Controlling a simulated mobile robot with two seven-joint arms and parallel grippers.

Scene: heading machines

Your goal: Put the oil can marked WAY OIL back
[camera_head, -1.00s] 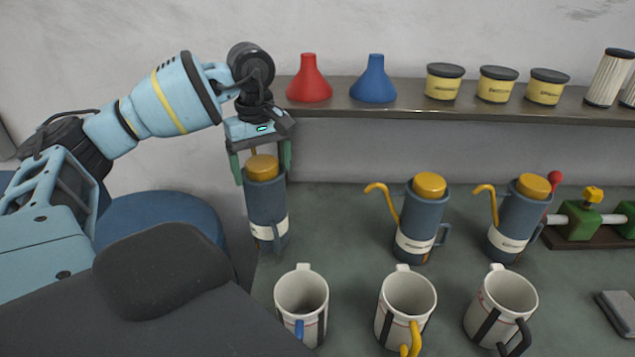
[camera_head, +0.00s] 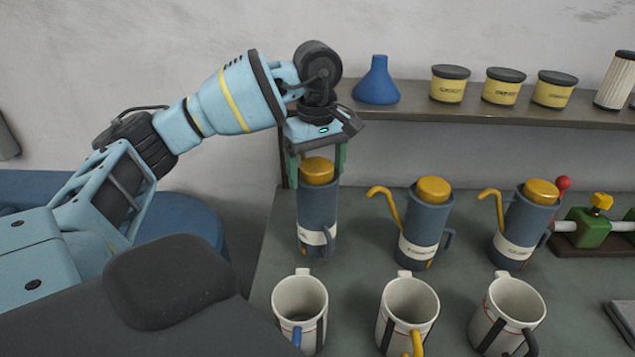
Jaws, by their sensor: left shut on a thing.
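My left gripper (camera_head: 317,164) is shut on a blue-grey oil can (camera_head: 317,208) with an orange cap and a white label band. The can is upright over the left part of the green bench (camera_head: 262,270). I cannot tell whether its base touches the bench. The label is too small to read, and its spout is hidden. Two similar cans with orange spouts, a middle one (camera_head: 424,225) and a right one (camera_head: 523,228), stand to its right. Their labels are not readable either. My right gripper is not in view.
Three white mugs, left (camera_head: 300,300), middle (camera_head: 405,305) and right (camera_head: 508,305), stand in front of the cans. A shelf (camera_head: 430,112) behind holds a blue funnel (camera_head: 377,82), yellow tubs and filters. A green fixture (camera_head: 586,228) is at right.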

